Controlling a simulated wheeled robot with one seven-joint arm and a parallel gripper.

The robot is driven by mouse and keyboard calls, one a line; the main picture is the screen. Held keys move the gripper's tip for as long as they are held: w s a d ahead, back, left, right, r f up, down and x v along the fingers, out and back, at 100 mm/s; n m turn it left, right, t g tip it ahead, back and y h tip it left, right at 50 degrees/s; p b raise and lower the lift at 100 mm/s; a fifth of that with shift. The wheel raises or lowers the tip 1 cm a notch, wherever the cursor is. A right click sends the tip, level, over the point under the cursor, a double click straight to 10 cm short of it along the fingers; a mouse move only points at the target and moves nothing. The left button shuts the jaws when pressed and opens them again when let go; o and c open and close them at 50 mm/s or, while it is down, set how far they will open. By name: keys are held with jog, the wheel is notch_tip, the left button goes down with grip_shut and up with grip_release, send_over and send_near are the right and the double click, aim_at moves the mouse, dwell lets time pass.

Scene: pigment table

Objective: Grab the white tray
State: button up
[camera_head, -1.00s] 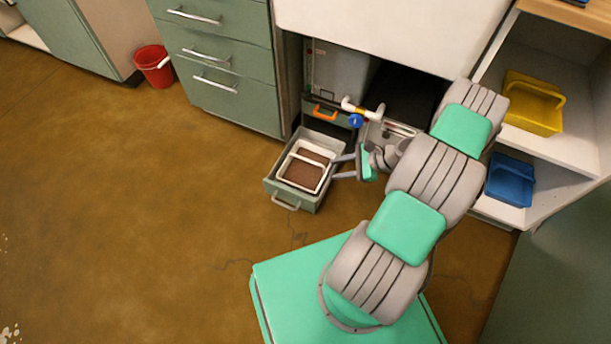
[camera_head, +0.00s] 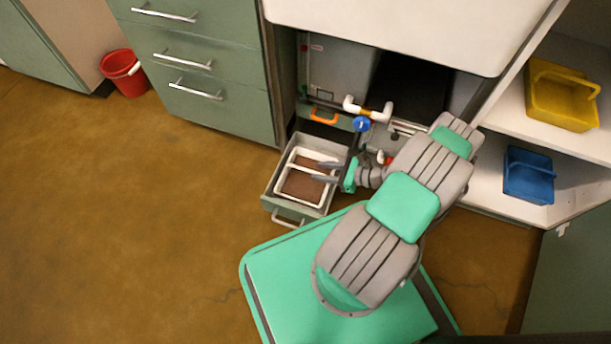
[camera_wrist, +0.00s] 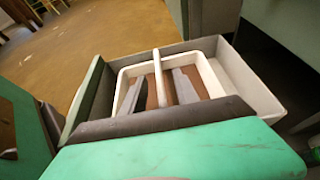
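The white tray (camera_head: 283,179) sits inside an open grey-green drawer (camera_head: 284,205) low on the floor. It has a white rim, a brown inside and a white handle bar across it. The tray also shows in the wrist view (camera_wrist: 210,76). My gripper (camera_head: 318,171) reaches over the tray from the right, its fingers apart. In the wrist view my gripper (camera_wrist: 160,76) has one finger on each side of the handle bar (camera_wrist: 158,72), with visible gaps. How deep the fingertips are is hard to tell. My gripper's body hides the tray's near part there.
The drawer walls (camera_wrist: 245,78) stand close around the tray. Pipes with a blue valve (camera_head: 362,125) and an orange handle (camera_head: 323,118) are just behind. A yellow basket (camera_head: 562,98) and a blue basket (camera_head: 528,177) sit on shelves at right.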

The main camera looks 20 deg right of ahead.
aim_at(307, 170)
jog(key=b+x, duration=0.2)
jog(key=x, duration=0.4)
jog(key=shift+a+f, duration=0.1)
jog(key=shift+a, duration=0.05)
jog(key=shift+s, duration=0.1)
grip_shut()
dwell(1.0)
